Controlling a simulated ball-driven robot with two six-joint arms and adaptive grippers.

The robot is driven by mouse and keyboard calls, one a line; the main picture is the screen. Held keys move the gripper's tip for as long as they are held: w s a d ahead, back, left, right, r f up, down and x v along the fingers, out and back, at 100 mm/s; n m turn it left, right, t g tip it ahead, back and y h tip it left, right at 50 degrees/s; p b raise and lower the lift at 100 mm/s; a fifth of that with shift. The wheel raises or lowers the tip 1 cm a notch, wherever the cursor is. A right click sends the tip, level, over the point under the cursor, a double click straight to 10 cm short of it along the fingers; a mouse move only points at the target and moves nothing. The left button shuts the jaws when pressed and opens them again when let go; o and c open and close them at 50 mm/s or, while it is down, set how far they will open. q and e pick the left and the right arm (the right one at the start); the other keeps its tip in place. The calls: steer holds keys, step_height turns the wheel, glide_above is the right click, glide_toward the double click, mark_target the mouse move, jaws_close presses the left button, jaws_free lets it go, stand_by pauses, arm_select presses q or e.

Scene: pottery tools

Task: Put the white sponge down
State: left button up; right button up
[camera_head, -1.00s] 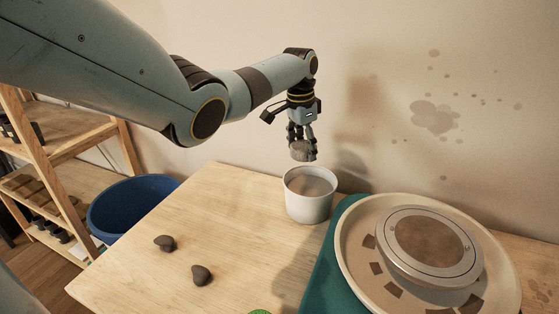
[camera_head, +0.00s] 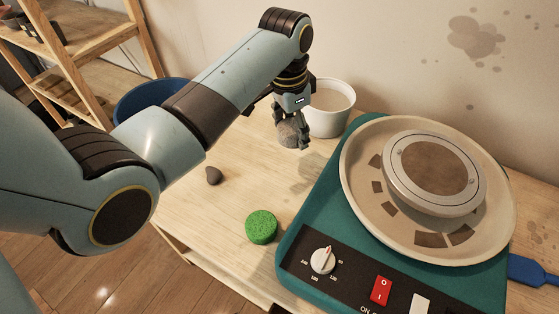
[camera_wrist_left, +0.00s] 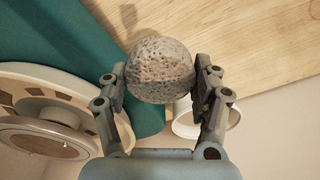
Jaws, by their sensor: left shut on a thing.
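My left gripper (camera_head: 291,137) is shut on the white sponge (camera_head: 287,133), which looks greyish, rounded and pitted. It holds the sponge above the wooden table, in front of the white bucket and left of the pottery wheel. In the left wrist view the sponge (camera_wrist_left: 160,70) sits between the two fingers, with the table behind it. My right gripper is not in view.
The white bucket (camera_head: 328,122) holds greyish liquid. The teal pottery wheel (camera_head: 300,262) fills the right side. A green sponge (camera_head: 261,227) and a dark stone (camera_head: 214,176) lie on the table (camera_head: 235,190). A blue bin (camera_head: 135,100) stands beyond the table.

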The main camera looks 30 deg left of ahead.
mark_target(291, 187)
arm_select(q)
steer(key=s+f, duration=0.1)
steer(key=f, duration=0.3)
steer(key=s+d+f+b, duration=0.1)
steer(key=f, duration=0.3)
steer(key=s+d+f, duration=0.1)
steer(key=s+f, duration=0.1)
steer(key=f, duration=0.2)
steer(key=shift+d+f, duration=0.2)
steer(key=shift+f, duration=0.1)
steer(key=o, duration=0.8)
steer(key=r, duration=0.4)
steer(key=s+r+p, duration=0.1)
steer(key=r, duration=0.3)
steer(key=r+p, duration=0.1)
steer(key=r, duration=0.3)
steer(key=shift+s+a+r, duration=0.1)
steer(key=shift+s+a, duration=0.05)
steer(key=shift+a, duration=0.1)
